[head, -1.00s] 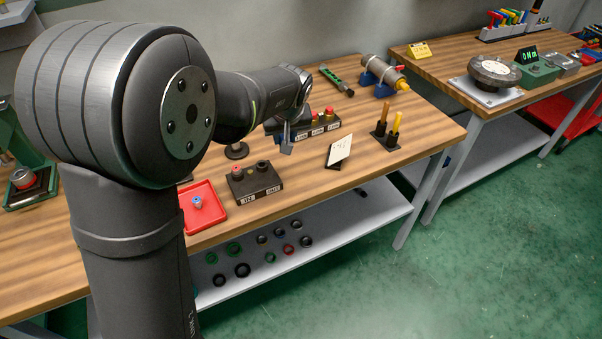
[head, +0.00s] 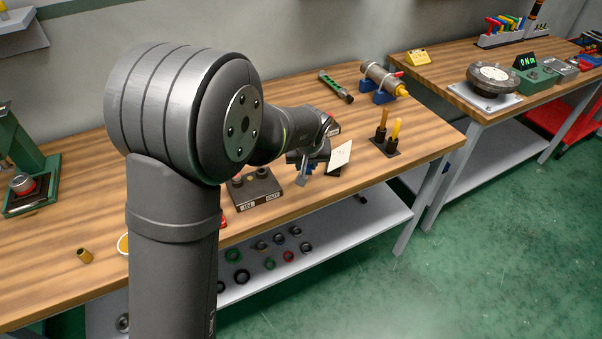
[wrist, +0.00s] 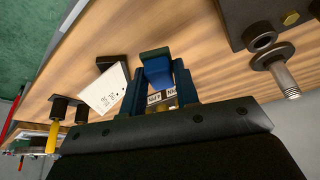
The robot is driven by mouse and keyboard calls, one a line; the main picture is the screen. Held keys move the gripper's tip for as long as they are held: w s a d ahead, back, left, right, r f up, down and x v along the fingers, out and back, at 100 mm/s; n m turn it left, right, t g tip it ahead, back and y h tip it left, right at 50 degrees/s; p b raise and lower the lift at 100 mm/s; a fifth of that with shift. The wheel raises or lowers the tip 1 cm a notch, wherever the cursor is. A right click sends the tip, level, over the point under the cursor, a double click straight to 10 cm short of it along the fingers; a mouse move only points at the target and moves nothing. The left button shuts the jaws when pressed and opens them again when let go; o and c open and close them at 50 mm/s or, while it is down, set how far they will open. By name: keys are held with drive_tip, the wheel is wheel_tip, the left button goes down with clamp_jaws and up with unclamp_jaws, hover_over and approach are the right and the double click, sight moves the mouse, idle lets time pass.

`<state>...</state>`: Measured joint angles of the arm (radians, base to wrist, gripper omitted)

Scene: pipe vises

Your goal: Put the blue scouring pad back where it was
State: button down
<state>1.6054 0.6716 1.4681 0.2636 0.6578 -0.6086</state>
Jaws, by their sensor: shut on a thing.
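My gripper (head: 303,170) hangs over the right part of the near bench, beside a white card. In the wrist view its two dark blue fingers (wrist: 158,86) are shut on a blue block, which I take for the blue scouring pad (wrist: 157,67). A little blue also shows under the gripper in the head view (head: 309,168). The pad appears to be above the wood, but its exact height cannot be told. No marked spot for the pad can be made out.
The white card (head: 340,156) leans on a dark stand close by. A clamped pipe (head: 384,80) is farther back. White labels (wrist: 162,97) show behind the fingers.

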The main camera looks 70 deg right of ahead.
drive_tip(key=shift+w+d+f, duration=0.25)
drive_tip(key=shift+w+f, duration=0.1)
drive_tip(key=shift+w, duration=0.1)
drive_tip(key=shift+w+d+f, duration=0.2)
drive_tip(key=shift+w+f, duration=0.15)
drive_tip(key=shift+w, duration=0.1)
drive_tip(key=shift+f, duration=1.85)
drive_tip(key=shift+f, duration=0.2)
drive_tip(key=c, duration=1.1)
unclamp_jaws()
drive_tip(key=shift+r, duration=0.1)
drive_tip(key=v, duration=1.2)
